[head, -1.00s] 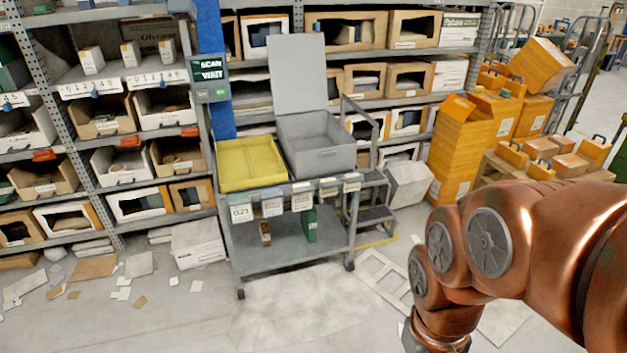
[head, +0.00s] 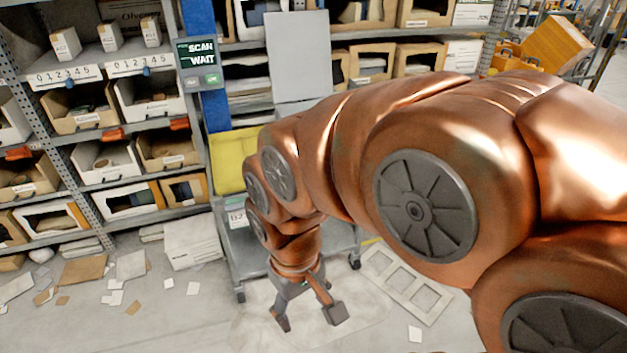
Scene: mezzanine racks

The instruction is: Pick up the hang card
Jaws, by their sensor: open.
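A white hang card (head: 237,217) with dark print, partly legible as "B2", hangs at the front left edge of the grey cart (head: 222,240). My copper arm covers most of the cart's front rail, so any other cards there are hidden. My gripper (head: 308,318) points down in front of the cart, low in the picture and to the right of the visible card. Its two fingers are spread apart, with nothing between them.
A yellow tray (head: 228,160) on the cart is partly hidden by my arm. A grey upright lid (head: 298,60) stands behind it. Racks with bins (head: 150,105) line the left and back. Paper scraps and a pale frame (head: 408,285) lie on the floor.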

